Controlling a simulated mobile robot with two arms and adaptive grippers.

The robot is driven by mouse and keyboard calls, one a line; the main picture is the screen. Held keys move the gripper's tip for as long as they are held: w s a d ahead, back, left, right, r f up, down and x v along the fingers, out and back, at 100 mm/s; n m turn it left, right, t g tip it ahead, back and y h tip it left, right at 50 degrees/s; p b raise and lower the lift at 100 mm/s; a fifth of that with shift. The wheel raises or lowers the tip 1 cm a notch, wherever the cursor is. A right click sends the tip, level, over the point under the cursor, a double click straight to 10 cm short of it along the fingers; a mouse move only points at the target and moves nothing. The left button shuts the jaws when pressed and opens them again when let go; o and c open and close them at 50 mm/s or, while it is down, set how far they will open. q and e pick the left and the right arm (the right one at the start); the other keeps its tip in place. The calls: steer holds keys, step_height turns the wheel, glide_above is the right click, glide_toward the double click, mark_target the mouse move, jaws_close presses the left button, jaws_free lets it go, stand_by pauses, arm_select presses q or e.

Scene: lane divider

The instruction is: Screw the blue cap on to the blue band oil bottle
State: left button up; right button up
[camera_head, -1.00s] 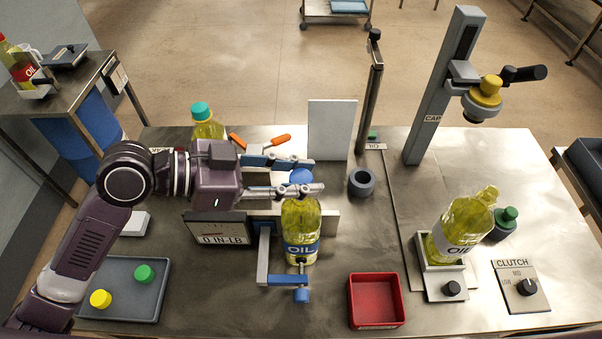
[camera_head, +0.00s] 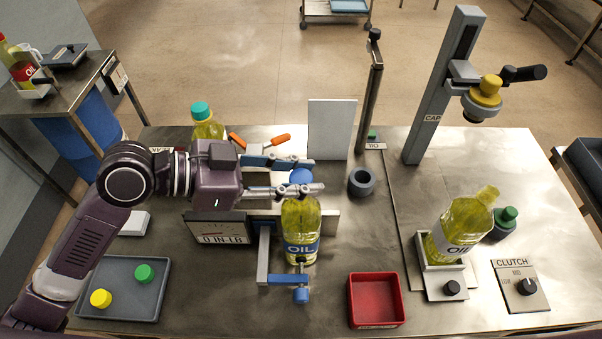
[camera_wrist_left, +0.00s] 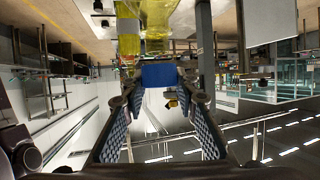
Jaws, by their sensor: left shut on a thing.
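The blue band oil bottle (camera_head: 301,222) stands upright in a clamp with a blue handle (camera_head: 301,295) near the middle of the bench. My left gripper (camera_head: 312,175) reaches in from the left at the height of the bottle's top. It is shut on the blue cap (camera_head: 301,176). In the left wrist view the blue cap (camera_wrist_left: 159,75) sits between the fingertips (camera_wrist_left: 161,80), with yellow bottle parts (camera_wrist_left: 157,18) beyond it. The near finger covers the bottle's mouth, so I cannot tell whether cap and neck touch. My right gripper is out of view.
A gauge (camera_head: 222,230) stands left of the clamp. A grey tray (camera_head: 120,312) holds a green and a yellow cap. A red bin (camera_head: 376,300), a tilted oil bottle (camera_head: 462,228) in a holder and a capping stand (camera_head: 440,90) are to the right. A white panel (camera_head: 332,130) stands behind.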

arm_select(q)
steer(key=shift+f+b, duration=1.1)
steer(key=shift+f, duration=0.3)
steer(key=o, duration=0.9)
steer(key=shift+a+r, duration=0.1)
steer(key=v, duration=1.1)
steer(key=shift+s+a, duration=0.2)
steer(key=shift+a, duration=0.2)
